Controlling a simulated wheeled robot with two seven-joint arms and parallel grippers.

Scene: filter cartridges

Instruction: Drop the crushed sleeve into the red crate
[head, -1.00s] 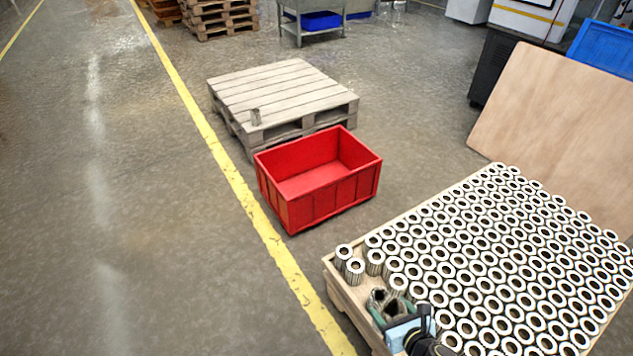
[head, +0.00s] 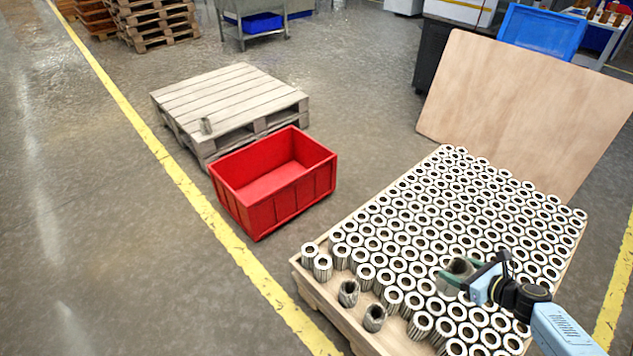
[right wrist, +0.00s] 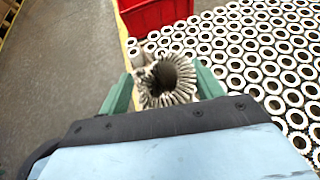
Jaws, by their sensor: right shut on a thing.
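My right gripper (head: 457,274) has green fingers shut on a crushed sleeve (head: 461,266). It holds the sleeve above the rows of white-rimmed cartridges. In the right wrist view the sleeve (right wrist: 167,82) sits between the fingers, pleated, with a bent, uneven rim and its open end showing. The red crate (head: 262,212) stands empty on the floor, left of the cartridge pallet, well apart from the gripper. A corner of the crate also shows at the top of the right wrist view (right wrist: 150,16). My left gripper is not in view.
Two more darker, misshapen sleeves (head: 348,292) (head: 374,318) stand at the near left of the cartridge pallet (head: 325,300). A wooden board (head: 530,110) leans at the pallet's far end.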

